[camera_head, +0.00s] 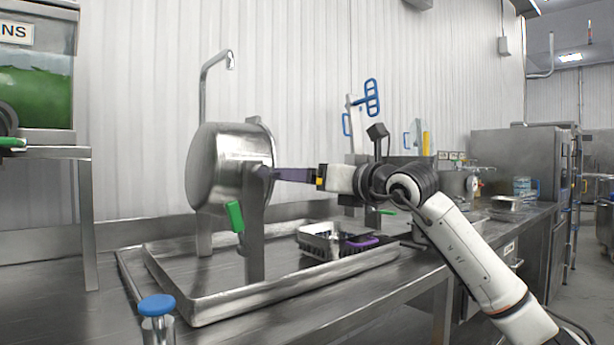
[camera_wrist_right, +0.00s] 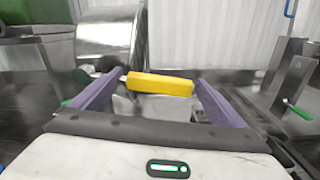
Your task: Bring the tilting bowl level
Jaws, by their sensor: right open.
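The steel tilting bowl (camera_head: 215,168) is tipped on its side on its post, with its rim facing right. It also shows at the upper left of the right wrist view (camera_wrist_right: 108,45). A green handle (camera_head: 236,217) hangs on the stand below it. In the right wrist view, a yellow grip (camera_wrist_right: 160,85) on a thin metal rod lies across the space between the purple fingers of my right gripper (camera_wrist_right: 155,92). The gripper is open around it, and I cannot tell whether they touch. In the head view, the right gripper (camera_head: 278,174) reaches to the bowl's right side. My left gripper is not in view.
A large steel tray (camera_head: 190,313) lies under the bowl. A blue-capped post (camera_head: 157,306) stands at the front. A bin with green contents (camera_head: 38,92) is at left.

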